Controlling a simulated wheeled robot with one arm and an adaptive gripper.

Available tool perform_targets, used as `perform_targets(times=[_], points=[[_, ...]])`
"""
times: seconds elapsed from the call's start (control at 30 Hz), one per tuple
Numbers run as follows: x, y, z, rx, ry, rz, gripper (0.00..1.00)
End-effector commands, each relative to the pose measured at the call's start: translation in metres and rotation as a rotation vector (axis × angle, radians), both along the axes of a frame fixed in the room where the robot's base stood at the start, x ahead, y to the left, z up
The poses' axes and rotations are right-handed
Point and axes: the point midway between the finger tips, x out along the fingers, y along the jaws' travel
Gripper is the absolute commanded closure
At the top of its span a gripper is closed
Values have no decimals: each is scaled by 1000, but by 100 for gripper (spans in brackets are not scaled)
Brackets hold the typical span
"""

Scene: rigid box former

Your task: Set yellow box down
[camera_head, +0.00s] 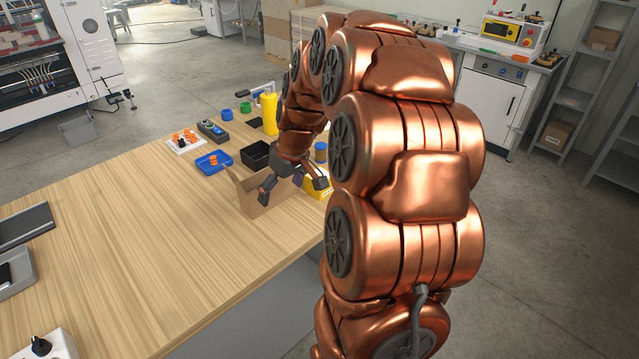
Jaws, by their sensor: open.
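A yellow box (315,191) sits at the right edge of the wooden table, mostly hidden behind my arm and a gripper finger. My gripper (293,192) points down near it with its two fingers spread wide. The right finger overlaps the yellow box in the picture; whether they touch cannot be told. The left finger is in front of a brown cardboard piece (250,189), which stands beside the yellow box like an open box wall. Nothing is visibly held between the fingers.
Behind my gripper on the table (130,240) are a black bin (256,157), a blue tray (207,165), a white tray with orange parts (180,146) and a yellow bottle (269,115). The table's middle is clear. Dark trays (25,226) lie at the left.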

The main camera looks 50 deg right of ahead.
Motion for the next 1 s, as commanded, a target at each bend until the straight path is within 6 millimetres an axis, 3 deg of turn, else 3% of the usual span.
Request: perform_targets(times=[0.03, 0.1, 0.2, 0.3, 0.4, 0.53, 1.0], points=[[6, -28, -7, -6, -20, -19, 2], [14, -62, -11, -25, -54, -36, 2], [17, -103, -19, -48, -86, -52, 2], [18, -136, -25, -71, -111, -69, 2], [17, -155, -28, -88, -125, -78, 2], [17, -165, -32, -96, -131, -80, 2], [30, -165, -60, -95, -129, -78, 2]])
